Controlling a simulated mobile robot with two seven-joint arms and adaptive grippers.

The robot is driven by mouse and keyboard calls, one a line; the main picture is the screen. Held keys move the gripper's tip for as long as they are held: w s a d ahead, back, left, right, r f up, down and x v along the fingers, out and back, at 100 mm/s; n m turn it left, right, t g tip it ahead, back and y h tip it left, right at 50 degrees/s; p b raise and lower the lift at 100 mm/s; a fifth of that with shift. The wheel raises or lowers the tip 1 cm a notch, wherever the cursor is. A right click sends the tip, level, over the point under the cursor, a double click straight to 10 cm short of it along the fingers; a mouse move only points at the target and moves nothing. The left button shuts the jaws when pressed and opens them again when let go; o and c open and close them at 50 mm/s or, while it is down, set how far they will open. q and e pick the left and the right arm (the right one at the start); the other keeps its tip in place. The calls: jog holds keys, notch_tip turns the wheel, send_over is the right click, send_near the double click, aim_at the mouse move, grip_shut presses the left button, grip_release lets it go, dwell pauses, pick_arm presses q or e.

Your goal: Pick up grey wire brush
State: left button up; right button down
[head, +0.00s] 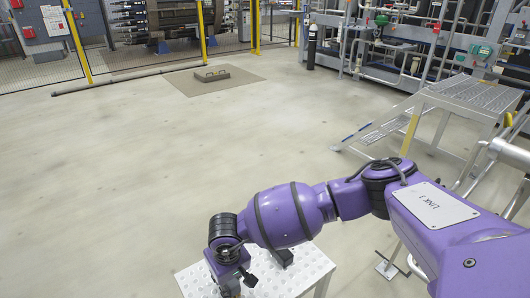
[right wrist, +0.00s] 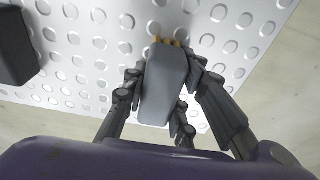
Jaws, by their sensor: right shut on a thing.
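The grey wire brush (right wrist: 163,88) shows in the right wrist view as a grey block with a few yellowish bristles at its far end. My right gripper (head: 243,277) is low over the white dimpled step top (head: 312,267) in the head view. In the right wrist view its fingers are shut on both sides of the brush. The brush is close over the step top; I cannot tell whether it touches it. In the head view I cannot make the brush out behind the gripper. My left gripper is not in view.
A dark block (right wrist: 14,46) lies on the step top beside the brush; it also shows in the head view (head: 283,257). A metal stair platform (head: 470,92) stands at right. A brown mat (head: 210,86) lies farther off. The floor at left is clear.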

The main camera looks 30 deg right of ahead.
jog(key=shift+w+r, duration=0.1)
jog(key=shift+r, duration=0.05)
jog(key=shift+r, duration=0.5)
notch_tip(320, 180, up, 2)
jog(key=shift+r+p, duration=0.25)
jog(key=shift+p, duration=0.2)
jog(key=s+r+p, duration=0.1)
jog(key=s+r, duration=0.3)
jog(key=s, duration=0.3)
jog(key=s+a+r+p, duration=0.1)
jog(key=s+r, duration=0.4)
jog(key=s, duration=0.2)
jog(key=shift+r, duration=0.15)
